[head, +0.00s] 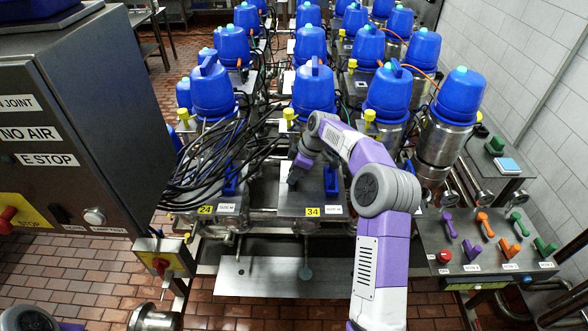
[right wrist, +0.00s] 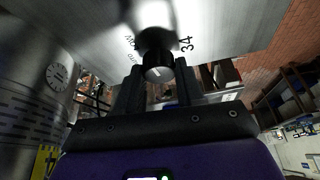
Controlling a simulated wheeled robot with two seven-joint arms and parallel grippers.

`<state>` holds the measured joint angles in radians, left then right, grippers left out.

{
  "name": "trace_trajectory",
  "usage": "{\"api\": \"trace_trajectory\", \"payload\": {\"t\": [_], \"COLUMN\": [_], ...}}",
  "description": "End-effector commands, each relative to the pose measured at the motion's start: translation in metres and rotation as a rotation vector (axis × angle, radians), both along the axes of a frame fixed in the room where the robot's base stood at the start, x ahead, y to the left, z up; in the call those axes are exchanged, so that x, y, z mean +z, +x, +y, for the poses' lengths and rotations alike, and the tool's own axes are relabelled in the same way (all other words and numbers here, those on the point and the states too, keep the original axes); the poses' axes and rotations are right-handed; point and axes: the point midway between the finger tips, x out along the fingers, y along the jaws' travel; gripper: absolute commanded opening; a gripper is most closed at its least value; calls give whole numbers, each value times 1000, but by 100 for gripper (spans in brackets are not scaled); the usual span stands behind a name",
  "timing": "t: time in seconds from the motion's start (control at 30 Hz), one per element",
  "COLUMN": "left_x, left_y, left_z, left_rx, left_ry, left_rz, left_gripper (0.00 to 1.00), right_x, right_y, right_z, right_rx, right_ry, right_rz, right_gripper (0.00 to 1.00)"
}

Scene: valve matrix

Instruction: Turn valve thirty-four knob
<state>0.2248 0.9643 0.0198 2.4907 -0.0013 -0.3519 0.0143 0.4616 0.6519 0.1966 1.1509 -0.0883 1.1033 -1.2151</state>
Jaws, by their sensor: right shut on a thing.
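The valve thirty-four box is the steel panel (head: 300,198) with the yellow 34 label (head: 313,211), near the middle of the head view. My right gripper (head: 293,179) reaches down to the left part of this panel. In the right wrist view, the round black knob (right wrist: 159,73) sits between the two fingers of my right gripper (right wrist: 158,84), with the number 34 printed beside it. The fingers are shut on the knob. In the head view the gripper hides the knob. A blue lever (head: 331,181) stands on the panel to the right. My left gripper is not in view.
Blue-capped valves (head: 314,88) stand in rows behind. Black cables (head: 215,155) crowd the left, by the yellow 24 label (head: 206,210). A grey cabinet (head: 95,110) is at left. A panel with coloured levers (head: 435,230) is at right.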

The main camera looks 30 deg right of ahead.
Motion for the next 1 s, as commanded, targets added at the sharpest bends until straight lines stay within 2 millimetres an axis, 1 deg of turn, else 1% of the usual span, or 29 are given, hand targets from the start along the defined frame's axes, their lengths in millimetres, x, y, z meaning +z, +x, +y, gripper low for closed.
{"api": "trace_trajectory", "payload": {"t": [0.03,0.3,0.73,0.77,0.9,1.0], "left_x": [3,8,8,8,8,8], "left_y": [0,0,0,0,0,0], "left_z": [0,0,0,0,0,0], "left_rx": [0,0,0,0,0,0], "left_ry": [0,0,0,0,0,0], "left_rz": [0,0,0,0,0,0], "left_gripper": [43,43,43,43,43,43], "right_x": [3,2,2,2,1,1], "right_y": [1,1,1,1,1,1], "right_z": [-1,-1,-1,-1,-1,-1], "right_rx": [17,81,88,88,88,89], "right_ry": [-1,-2,-3,-3,-3,-2], "right_rz": [-4,-6,-6,-6,-4,-3], "right_gripper": [7,7,7,40,62,63]}}
